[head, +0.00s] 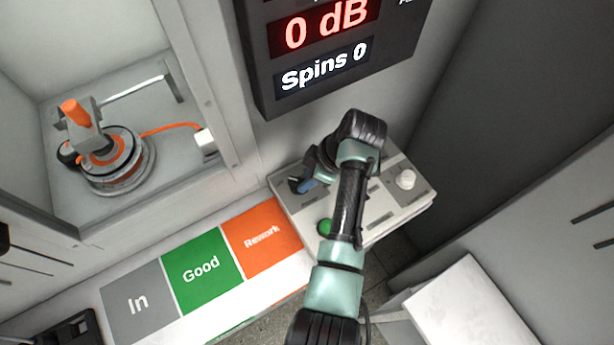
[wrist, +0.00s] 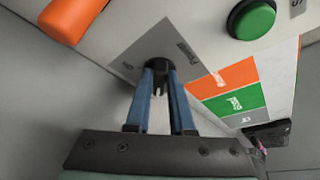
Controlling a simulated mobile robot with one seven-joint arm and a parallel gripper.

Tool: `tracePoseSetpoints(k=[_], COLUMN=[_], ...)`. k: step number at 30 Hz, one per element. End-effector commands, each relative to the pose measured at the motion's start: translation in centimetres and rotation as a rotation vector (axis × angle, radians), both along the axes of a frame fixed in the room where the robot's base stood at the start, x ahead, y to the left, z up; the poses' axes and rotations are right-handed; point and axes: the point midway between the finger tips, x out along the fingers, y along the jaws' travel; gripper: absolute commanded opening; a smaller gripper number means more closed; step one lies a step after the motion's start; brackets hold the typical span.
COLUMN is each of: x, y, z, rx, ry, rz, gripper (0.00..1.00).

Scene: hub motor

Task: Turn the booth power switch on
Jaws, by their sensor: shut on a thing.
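The booth power switch (wrist: 158,66) is a small black part on a grey plate (wrist: 188,48) with rotated lettering that looks like "Power" and "On". The plate is on the light control box (head: 384,217). My gripper (wrist: 160,84) has its two blue fingers closed around the switch. In the head view my gripper (head: 303,184) is at the left end of the control box, and my arm covers part of the box. The fingers hide much of the switch, so I cannot tell its setting.
A green button (wrist: 252,19) and a white knob (head: 405,180) are on the box. An orange rounded part (wrist: 70,18) is close by. The dark display (head: 330,45) above reads "0 dB" and "Spins 0". The booth at left holds a motor (head: 118,165). Marked mats (head: 200,262) lie in front.

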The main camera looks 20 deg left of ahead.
Motion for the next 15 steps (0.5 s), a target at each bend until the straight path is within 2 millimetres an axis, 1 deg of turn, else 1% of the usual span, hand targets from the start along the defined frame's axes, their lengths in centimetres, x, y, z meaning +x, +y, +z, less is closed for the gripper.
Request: tracePoseSetpoints(k=[8, 15], x=[-0.27, -0.66], y=[-0.02, 0.00], z=[0.30, 0.45], rx=[0.000, 0.000], ry=[0.001, 0.002], rz=[-0.105, -0.301], gripper=[0.00, 0.00])
